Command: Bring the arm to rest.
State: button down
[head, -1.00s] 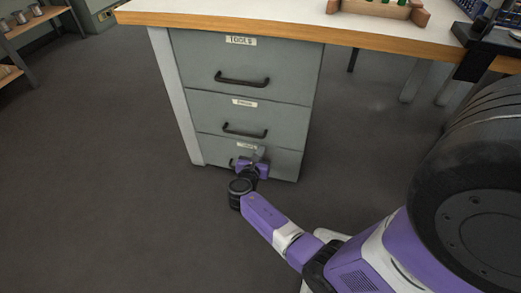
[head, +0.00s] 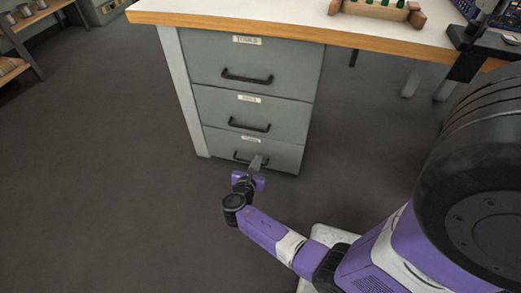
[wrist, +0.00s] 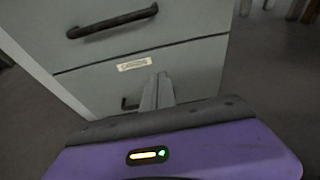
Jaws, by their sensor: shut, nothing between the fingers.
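My arm is purple and white and reaches low toward the front of a grey drawer cabinet (head: 245,95). My gripper (head: 259,158) is shut and empty in front of the bottom drawer (head: 285,155). In the wrist view its fingers (wrist: 160,80) are together and partly cover the bottom drawer's handle (wrist: 128,103). I cannot tell from these views how wide the gap to the handle is. All three drawers look closed. Each has a dark bar handle and a small label.
A worktop with a wooden edge (head: 290,37) overhangs the cabinet. A wooden rack with green pieces (head: 375,9) stands on it. A shelf (head: 22,40) is at the far left. The dark floor (head: 110,170) left of the cabinet is clear.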

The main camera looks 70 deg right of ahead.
jog(key=shift+p+v, duration=0.6)
jog(key=shift+v, duration=1.55)
